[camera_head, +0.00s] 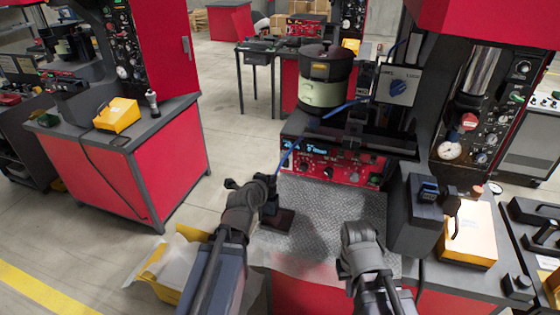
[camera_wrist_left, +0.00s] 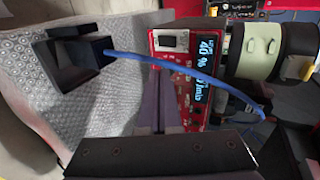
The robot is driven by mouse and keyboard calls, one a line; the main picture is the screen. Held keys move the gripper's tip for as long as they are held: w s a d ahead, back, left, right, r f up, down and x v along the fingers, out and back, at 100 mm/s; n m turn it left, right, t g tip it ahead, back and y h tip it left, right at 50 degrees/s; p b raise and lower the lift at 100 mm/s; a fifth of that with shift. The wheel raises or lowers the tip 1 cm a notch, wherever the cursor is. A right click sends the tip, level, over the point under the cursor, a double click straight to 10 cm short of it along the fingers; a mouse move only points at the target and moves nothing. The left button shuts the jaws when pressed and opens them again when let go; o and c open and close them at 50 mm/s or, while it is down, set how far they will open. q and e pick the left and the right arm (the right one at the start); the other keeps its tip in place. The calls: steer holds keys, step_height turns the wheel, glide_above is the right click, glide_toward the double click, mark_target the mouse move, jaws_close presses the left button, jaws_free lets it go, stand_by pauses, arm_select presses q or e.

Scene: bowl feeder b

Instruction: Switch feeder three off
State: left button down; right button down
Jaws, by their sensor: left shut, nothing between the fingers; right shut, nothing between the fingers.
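The bowl feeder (camera_head: 325,85) stands on the bench ahead, with a dark top and a pale green band. Its red control panel (camera_head: 336,165) faces me, with knobs and a lit blue display; I cannot read a feeder number. In the left wrist view the panel (camera_wrist_left: 187,85) shows a rocker switch (camera_wrist_left: 174,41) in a pale frame beside the display (camera_wrist_left: 207,65), which reads 40 %. My left gripper (camera_head: 272,185) is shut and empty, near the panel's left end; its fingers (camera_wrist_left: 157,85) point toward the panel. My right gripper (camera_head: 352,235) is shut and empty over the bench front.
A blue hose (camera_wrist_left: 180,68) crosses in front of the panel. A textured metal plate (camera_head: 325,215) lies before the feeder. A yellow bin (camera_head: 160,270) is at lower left.

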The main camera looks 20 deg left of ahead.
arm_select(q)
steer(key=shift+w+a+r, duration=0.1)
steer(key=shift+a+r, duration=0.1)
steer(key=shift+a, duration=0.05)
steer(key=shift+w+f, duration=0.1)
steer(key=b, duration=0.5)
glide_toward(285, 161)
step_height(285, 161, down, 3)
steer(key=w, duration=0.2)
steer(key=shift+w+d+r+p, duration=0.15)
steer(key=shift+w+p, duration=0.2)
steer(key=shift+w, duration=0.6)
steer(key=shift+w+d+r+p, duration=0.1)
steer(key=shift+w+p, duration=0.25)
steer(key=shift+w, duration=0.6)
